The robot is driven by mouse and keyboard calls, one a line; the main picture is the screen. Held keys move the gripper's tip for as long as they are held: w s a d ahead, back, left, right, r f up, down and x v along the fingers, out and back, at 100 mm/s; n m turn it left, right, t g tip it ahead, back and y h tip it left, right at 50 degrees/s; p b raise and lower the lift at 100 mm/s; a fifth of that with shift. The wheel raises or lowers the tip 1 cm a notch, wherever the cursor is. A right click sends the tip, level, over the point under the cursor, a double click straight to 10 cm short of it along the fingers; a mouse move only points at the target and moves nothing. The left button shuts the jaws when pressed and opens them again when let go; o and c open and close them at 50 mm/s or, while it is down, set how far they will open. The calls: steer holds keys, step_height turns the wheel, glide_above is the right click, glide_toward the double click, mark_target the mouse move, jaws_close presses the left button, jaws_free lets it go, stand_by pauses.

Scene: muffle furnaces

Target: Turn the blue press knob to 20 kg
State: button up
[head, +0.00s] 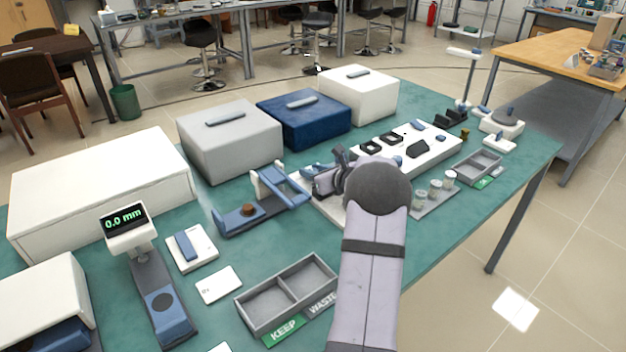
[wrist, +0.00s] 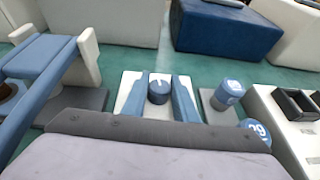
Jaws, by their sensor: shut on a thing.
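The blue press knob (wrist: 158,92) is a short round cylinder with a white line on its top, over a white plate (wrist: 131,84). In the wrist view my gripper (wrist: 159,98) has a blue finger on each side of it and is shut on it. The white line points roughly to the far side of that view. In the head view my gripper (head: 328,181) is low beside the blue press frame (head: 285,184), and the knob is hidden behind it. I cannot read a kg scale in either view.
Two blue cylinders with white markings, one upright (wrist: 228,92) and one nearer (wrist: 256,131), stand right of the knob. A blue box (head: 303,121) and grey box (head: 229,140) stand behind. A grey KEEP/WASTE tray (head: 262,322) is in front. A white fixture board (head: 447,145) lies to the right.

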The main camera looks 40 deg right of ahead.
steer(key=m+h+b, duration=0.1)
steer(key=b, duration=0.2)
steer(key=shift+w+f+h, duration=0.1)
steer(key=shift+h, duration=0.3)
steer(key=shift+r+m+h+b, duration=0.2)
steer(key=shift+m+h+b, duration=0.2)
steer(key=shift+m+b, duration=0.35)
steer(key=o, duration=1.1)
steer(key=shift+c, duration=0.2)
step_height(320, 180, up, 10)
steer(key=p, duration=0.3)
steer(key=shift+p, duration=0.35)
